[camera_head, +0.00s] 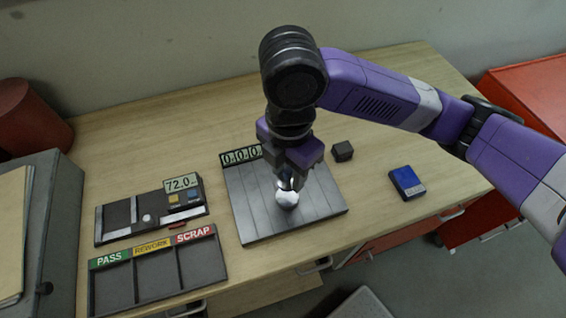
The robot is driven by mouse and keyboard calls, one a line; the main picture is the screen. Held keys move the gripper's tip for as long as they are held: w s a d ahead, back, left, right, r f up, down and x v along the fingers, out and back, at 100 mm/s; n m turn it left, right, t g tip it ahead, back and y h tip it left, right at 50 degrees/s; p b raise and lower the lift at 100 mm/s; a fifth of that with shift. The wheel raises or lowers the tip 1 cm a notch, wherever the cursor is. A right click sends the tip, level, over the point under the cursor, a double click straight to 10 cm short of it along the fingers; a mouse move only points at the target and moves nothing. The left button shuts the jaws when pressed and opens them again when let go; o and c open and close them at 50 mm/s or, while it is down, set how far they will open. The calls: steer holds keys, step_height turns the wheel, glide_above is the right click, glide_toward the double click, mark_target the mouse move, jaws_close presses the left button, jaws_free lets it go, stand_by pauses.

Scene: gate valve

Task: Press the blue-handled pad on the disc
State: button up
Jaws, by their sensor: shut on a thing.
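My gripper (290,181) points down over the grey grooved plate (254,208) in the middle of the table. It is shut on a shiny silver round piece (287,197), which looks like the disc. I cannot tell whether this piece touches the plate. A small blue block (405,180) with a grey front strip lies flat on the table to the right of the plate, apart from my gripper. I cannot tell whether it is the blue-handled pad; no handle shows clearly. The gripper hides the piece's upper part.
A digital display (240,155) stands at the plate's back edge. A small dark block (342,151) sits right of it. A gauge station reading 72.0 (182,184) and a PASS, REWORK, SCRAP tray (160,271) are at left. The table (150,129) is clear at the back left.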

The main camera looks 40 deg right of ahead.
mark_target(287, 196)
steer(key=shift+f+b, duration=2.15)
steer(key=shift+f, duration=0.7)
steer(key=shift+f+b, duration=0.5)
steer(key=shift+f, duration=0.05)
steer(key=shift+r+p, duration=3)
steer(key=shift+r, duration=0.6)
